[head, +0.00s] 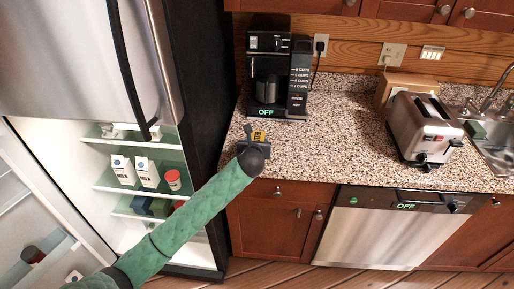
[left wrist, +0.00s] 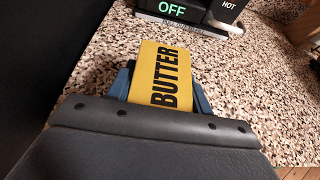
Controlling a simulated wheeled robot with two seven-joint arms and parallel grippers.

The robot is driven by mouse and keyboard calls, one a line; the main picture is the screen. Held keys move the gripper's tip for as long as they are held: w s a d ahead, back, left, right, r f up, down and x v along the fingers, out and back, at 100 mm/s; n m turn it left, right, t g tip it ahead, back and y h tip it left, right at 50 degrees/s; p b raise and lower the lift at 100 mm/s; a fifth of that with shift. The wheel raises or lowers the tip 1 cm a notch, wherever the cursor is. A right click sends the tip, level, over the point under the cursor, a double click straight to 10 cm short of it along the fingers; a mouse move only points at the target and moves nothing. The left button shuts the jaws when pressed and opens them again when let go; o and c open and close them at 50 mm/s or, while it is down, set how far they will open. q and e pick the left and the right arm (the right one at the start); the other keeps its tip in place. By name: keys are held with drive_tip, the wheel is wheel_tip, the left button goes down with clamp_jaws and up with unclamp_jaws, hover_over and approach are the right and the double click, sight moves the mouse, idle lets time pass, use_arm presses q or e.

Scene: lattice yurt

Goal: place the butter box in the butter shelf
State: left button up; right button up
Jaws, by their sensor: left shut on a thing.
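The yellow butter box (left wrist: 160,75), with black BUTTER lettering, is between the blue fingers of my left gripper (left wrist: 160,92) in the left wrist view. In the head view the box (head: 259,136) shows small at the tip of my left gripper (head: 255,142), at the left front of the speckled counter. The gripper is shut on it. I cannot tell whether the box touches the counter. The open fridge at left has green shelves (head: 110,180) inside its lit interior. Which one is the butter shelf I cannot tell. My right gripper is out of view.
Milk cartons (head: 147,172) and a red container (head: 173,179) stand on a fridge shelf. The open fridge door (head: 30,205) is at far left. A coffee maker (head: 268,75) stands behind the gripper. A toaster (head: 424,128) is at right. The counter's middle is clear.

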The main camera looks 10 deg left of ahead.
use_arm(q)
drive_tip(key=shift+f+p, duration=0.65)
drive_tip(key=shift+f, duration=1.3)
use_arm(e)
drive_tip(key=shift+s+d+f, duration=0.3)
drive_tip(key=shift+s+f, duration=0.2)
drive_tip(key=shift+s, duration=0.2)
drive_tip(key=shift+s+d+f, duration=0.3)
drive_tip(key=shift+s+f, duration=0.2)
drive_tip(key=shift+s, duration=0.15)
use_arm(q)
drive_tip(key=shift+f, duration=0.15)
drive_tip(key=o, duration=1)
drive_tip(key=shift+c, duration=0.2)
drive_tip(key=shift+o, duration=0.7)
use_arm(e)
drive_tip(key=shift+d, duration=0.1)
